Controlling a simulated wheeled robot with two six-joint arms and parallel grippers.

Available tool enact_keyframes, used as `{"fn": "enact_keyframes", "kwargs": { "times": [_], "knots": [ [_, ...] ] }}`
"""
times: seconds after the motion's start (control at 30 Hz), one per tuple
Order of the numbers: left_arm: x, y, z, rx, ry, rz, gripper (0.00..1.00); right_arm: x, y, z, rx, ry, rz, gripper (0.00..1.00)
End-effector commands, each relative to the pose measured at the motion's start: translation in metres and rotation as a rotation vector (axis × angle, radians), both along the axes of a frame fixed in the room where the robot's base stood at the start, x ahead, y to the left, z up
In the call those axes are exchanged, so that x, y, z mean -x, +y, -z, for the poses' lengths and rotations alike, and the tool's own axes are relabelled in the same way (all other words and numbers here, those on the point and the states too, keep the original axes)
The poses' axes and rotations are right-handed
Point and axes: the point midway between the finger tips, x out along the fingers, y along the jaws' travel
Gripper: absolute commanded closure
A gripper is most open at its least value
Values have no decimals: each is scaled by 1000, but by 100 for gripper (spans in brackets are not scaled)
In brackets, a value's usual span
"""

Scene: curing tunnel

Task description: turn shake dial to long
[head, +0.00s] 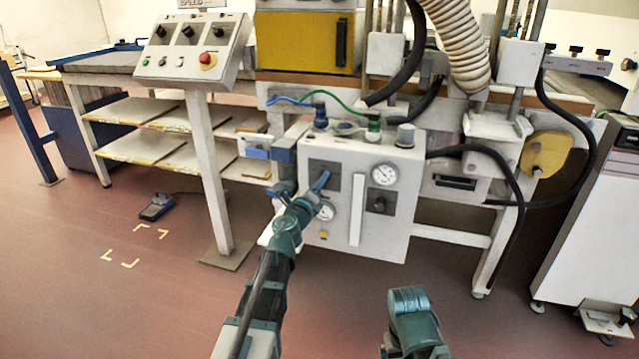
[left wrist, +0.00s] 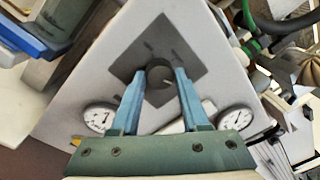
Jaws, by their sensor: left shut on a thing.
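The dial (left wrist: 159,86) is a dark round knob on a dark square plate (left wrist: 182,57) on the front of a pale grey control box. In the left wrist view, the two blue fingers of my left gripper (left wrist: 160,76) stand on either side of the knob, shut on it. The marks around the knob are too small to read. In the head view, my left gripper (head: 321,183) reaches the upper left of the box (head: 345,240), and hides the knob. The dark plate (head: 319,168) shows around the fingers. My right gripper is not in view; only part of my right arm shows.
The box also carries a second dark knob (head: 379,205), two white gauges, one of them upper right (head: 384,175), and a white vertical strip (head: 356,210). Hoses hang at the right. A sloped panel with a red button (head: 207,60) stands at the left. The floor in front is open.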

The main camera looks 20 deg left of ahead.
Motion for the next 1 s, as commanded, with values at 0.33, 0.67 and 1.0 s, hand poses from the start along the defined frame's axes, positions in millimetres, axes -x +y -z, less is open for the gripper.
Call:
{"fn": "enact_keyframes", "kwargs": {
  "times": [0.33, 0.67, 1.0],
  "knots": [
    [0, 0, 0, -3, 1, -1, 41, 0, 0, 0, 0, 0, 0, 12],
    [0, 0, 0, -1, 0, 0, 25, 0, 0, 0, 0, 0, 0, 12],
    [16, -6, 1, 0, 0, -1, 25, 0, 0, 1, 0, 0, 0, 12]
  ]
}}
